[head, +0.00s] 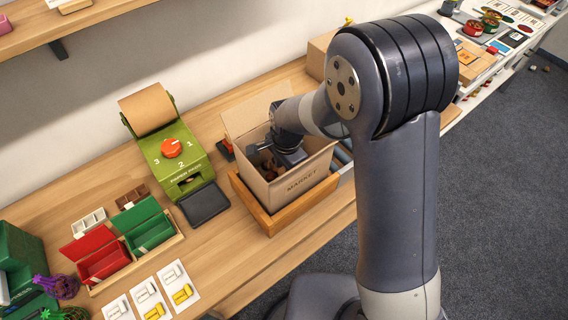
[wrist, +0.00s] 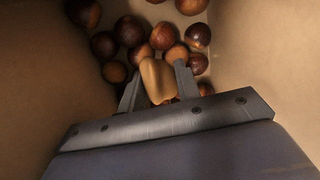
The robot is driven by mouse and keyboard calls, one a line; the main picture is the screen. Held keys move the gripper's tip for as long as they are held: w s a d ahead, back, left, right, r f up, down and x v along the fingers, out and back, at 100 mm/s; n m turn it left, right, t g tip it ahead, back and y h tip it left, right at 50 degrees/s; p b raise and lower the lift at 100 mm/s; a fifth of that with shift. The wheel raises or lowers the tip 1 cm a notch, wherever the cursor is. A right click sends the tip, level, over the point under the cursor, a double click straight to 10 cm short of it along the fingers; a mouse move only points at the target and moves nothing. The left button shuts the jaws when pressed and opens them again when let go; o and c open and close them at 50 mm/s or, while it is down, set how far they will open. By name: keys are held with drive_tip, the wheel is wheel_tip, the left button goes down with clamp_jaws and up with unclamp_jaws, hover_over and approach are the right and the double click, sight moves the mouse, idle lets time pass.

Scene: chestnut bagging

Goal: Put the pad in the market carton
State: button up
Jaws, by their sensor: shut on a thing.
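The market carton (head: 300,182) is an open brown box with raised flaps and "MARKET" on its front. My gripper (head: 264,152) is reaching down inside it. In the wrist view my gripper (wrist: 158,84) is shut on the pad (wrist: 153,76), a small tan piece between the two fingers. Several round brown chestnuts (wrist: 130,31) lie on the carton's floor just beyond and around the fingertips. Whether the pad touches them I cannot tell. The pad's lower part is partly hidden by the gripper, and I cannot make it out in the head view.
The carton stands in a wooden tray (head: 290,217). A green paper dispenser (head: 172,150) with a brown roll is to its left, with a dark flat plate (head: 204,205) before it. Red and green boxes (head: 102,255) stand at lower left. The carton's walls rise close around my gripper.

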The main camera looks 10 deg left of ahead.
drive_tip(key=shift+f, duration=0.1)
drive_tip(key=shift+f, duration=0.15)
drive_tip(key=o, duration=1)
wheel_tip(320, 180, up, 12)
drive_tip(key=b, duration=0.1)
drive_tip(key=shift+s+d+r, duration=0.25)
drive_tip(key=shift+s+d, duration=0.05)
drive_tip(key=shift+d, duration=0.1)
